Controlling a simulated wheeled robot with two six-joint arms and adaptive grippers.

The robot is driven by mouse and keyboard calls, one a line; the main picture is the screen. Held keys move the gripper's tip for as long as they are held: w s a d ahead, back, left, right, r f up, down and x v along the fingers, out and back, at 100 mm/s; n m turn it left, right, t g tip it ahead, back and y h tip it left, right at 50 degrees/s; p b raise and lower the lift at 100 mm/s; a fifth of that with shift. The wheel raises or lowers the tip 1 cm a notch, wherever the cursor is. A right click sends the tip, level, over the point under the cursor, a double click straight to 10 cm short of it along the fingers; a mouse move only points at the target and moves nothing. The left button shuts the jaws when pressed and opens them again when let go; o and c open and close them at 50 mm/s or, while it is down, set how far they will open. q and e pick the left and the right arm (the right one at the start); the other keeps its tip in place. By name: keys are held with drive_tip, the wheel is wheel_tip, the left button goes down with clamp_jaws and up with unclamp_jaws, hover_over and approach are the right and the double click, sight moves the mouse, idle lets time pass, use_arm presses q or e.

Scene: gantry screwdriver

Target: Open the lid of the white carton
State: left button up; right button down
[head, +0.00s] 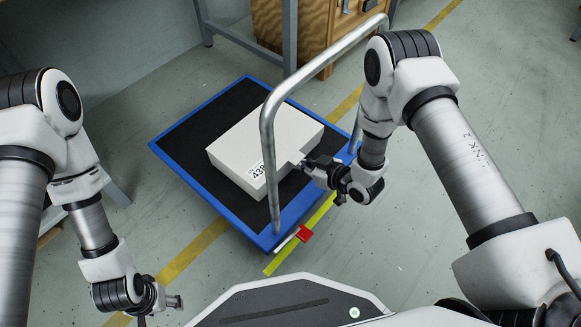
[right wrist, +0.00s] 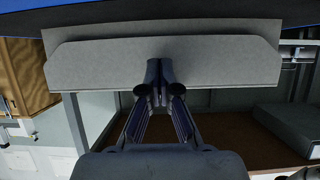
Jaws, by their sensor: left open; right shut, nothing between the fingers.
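The white carton (head: 262,140) lies on a cart in the head view, its top looking flat and closed, with a printed label on its front side. In the right wrist view one face of the carton (right wrist: 90,65) fills the upper middle. My right gripper (head: 303,163) is at the carton's right end, fingers shut and empty. In the right wrist view its fingertips (right wrist: 160,72) overlap the carton's edge; I cannot tell whether they touch. My left gripper (head: 162,309) is open and empty at the lower left, well away from the carton.
The blue-edged cart (head: 180,130) has a black mat and a grey tubular handle (head: 267,135) rising between me and the carton. A wooden cabinet (head: 318,30) stands behind. Floor to the right is clear.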

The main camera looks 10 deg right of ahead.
drive_tip(key=shift+g, duration=0.3)
wheel_tip(320, 180, up, 5)
drive_tip(key=p, duration=0.5)
drive_tip(key=shift+f, duration=0.15)
drive_tip(key=shift+g+h, duration=0.3)
drive_tip(key=shift+h, duration=0.2)
drive_tip(key=r+p, duration=0.5)
drive_tip(key=shift+w+a, duration=0.35)
drive_tip(key=shift+w, duration=0.05)
drive_tip(key=shift+f, duration=0.15)
